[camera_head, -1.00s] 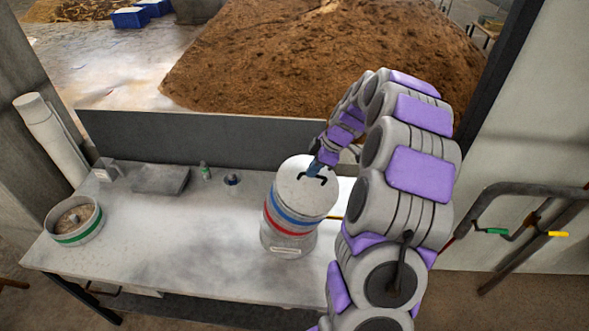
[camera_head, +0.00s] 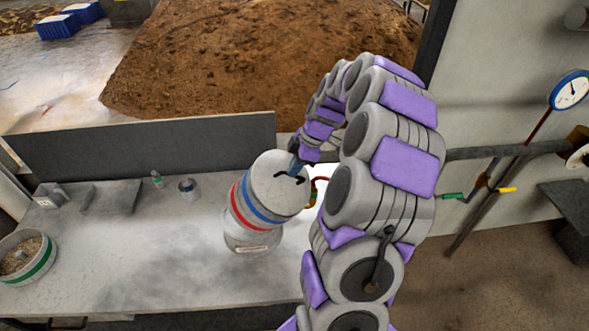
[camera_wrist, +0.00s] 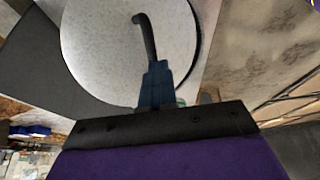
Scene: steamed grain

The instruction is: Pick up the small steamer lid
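The small steamer lid (camera_head: 268,188) is a round pale disc with a curved black handle (camera_head: 290,178). It sits on top of a container with a red band and a blue band (camera_head: 248,207). The banded upper part looks tilted over the pale base (camera_head: 250,240). My gripper (camera_head: 296,168) is at the handle, its blue fingers close together and apparently shut on it. In the wrist view the lid (camera_wrist: 105,40) fills the top, and the handle (camera_wrist: 148,38) rises from between the blue fingers of my gripper (camera_wrist: 156,72). The handle's gripped part is hidden.
The pale table (camera_head: 150,265) has free room at front left. A green-banded bowl of grain (camera_head: 35,265) stands at left. A small bottle (camera_head: 157,180) and a small cup (camera_head: 188,188) stand behind. A low grey wall (camera_head: 150,150) backs the table; pipes (camera_head: 490,150) are at right.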

